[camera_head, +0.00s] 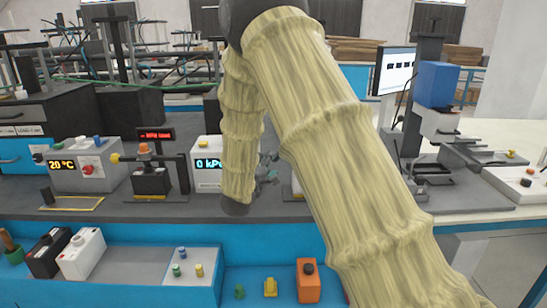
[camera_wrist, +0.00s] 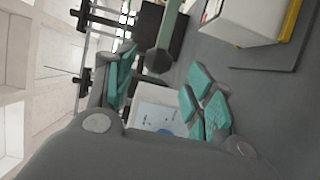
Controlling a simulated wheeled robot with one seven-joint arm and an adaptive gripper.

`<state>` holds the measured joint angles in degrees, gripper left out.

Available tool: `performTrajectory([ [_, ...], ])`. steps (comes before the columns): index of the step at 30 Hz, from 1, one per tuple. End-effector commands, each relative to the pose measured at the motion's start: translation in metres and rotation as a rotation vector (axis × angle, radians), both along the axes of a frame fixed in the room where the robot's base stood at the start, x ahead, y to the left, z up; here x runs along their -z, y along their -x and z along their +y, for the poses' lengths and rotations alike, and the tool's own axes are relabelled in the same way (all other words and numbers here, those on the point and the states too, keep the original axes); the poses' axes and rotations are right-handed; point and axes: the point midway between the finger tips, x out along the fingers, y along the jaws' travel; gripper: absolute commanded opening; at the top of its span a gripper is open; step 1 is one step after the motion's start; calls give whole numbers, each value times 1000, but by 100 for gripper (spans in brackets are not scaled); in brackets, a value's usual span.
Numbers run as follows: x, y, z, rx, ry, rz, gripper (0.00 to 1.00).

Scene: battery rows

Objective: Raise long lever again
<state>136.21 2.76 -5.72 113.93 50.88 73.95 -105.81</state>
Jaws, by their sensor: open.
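My gripper (camera_wrist: 162,92) is open, with teal pads on its two fingers. In the head view only a small part of it (camera_head: 268,172) shows beside my forearm, above the bench. A long dark bar with a yellow knob (camera_head: 115,158) lies roughly level at the black station left of my arm; it may be the long lever. In the wrist view a grey-green bar with a dark round end (camera_wrist: 158,62) reaches down near the gap between the fingers. I cannot tell if it is the same part or if it touches a finger. Nothing is visibly gripped.
A white box reading "0 kPa" (camera_head: 208,160) stands partly behind my arm. A box reading "20 °C" (camera_head: 92,172) stands further left. Battery blocks (camera_head: 82,254) and small coloured parts sit on the lower blue shelf. A blue-topped station (camera_head: 436,84) stands at right.

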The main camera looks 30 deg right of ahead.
Motion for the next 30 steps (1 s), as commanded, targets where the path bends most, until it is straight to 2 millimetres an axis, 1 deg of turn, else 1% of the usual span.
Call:
performTrajectory([
  [1, -1, -5, -8, 1, -1, -2, 54],
  [3, -1, -11, -17, 1, -2, -1, 54],
  [6, -1, -20, -28, 0, -1, -2, 54],
  [10, 0, -29, -39, -1, -1, -1, 54],
  [16, 0, -36, -47, -4, 0, -1, 54],
  [25, 0, -38, -47, -5, 1, -1, 54],
  [29, 0, -38, -47, -5, 1, -1, 30],
  [30, 0, -38, -47, -5, 1, -1, 23],
])
